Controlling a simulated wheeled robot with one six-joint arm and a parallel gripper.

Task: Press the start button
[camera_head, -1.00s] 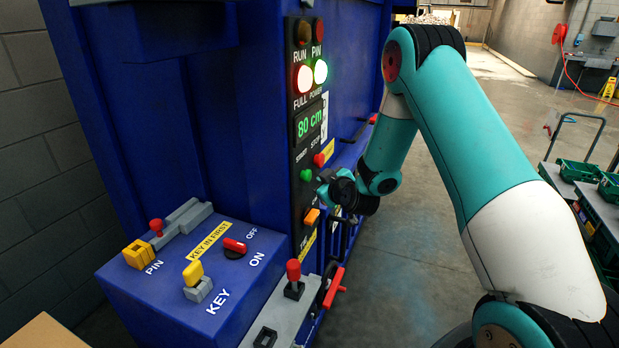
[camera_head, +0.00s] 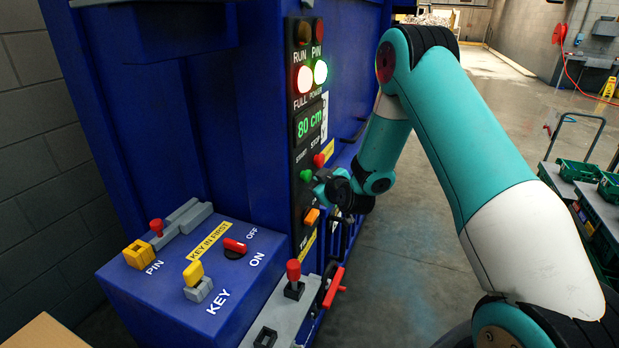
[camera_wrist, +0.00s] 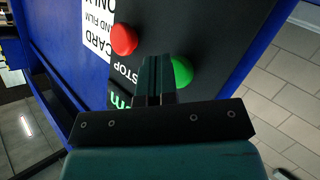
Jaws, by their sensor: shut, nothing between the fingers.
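The green start button (camera_head: 306,175) sits on the black control panel (camera_head: 298,215) of the blue machine, under the START label. It also shows in the wrist view (camera_wrist: 181,72), partly hidden behind my fingers. The red stop button (camera_head: 319,160) is up and to its right, and in the wrist view (camera_wrist: 124,39) it is left of my fingers. My gripper (camera_head: 318,178) is shut and empty, with its tips close to the green button; it also shows in the wrist view (camera_wrist: 156,62). I cannot tell whether the tips touch the button.
An orange switch (camera_head: 312,216) is just below my gripper. Below it are a red-knobbed lever (camera_head: 293,272) and a red handle (camera_head: 333,288). A blue box with a yellow key (camera_head: 193,273) and red switch (camera_head: 235,246) juts out at left.

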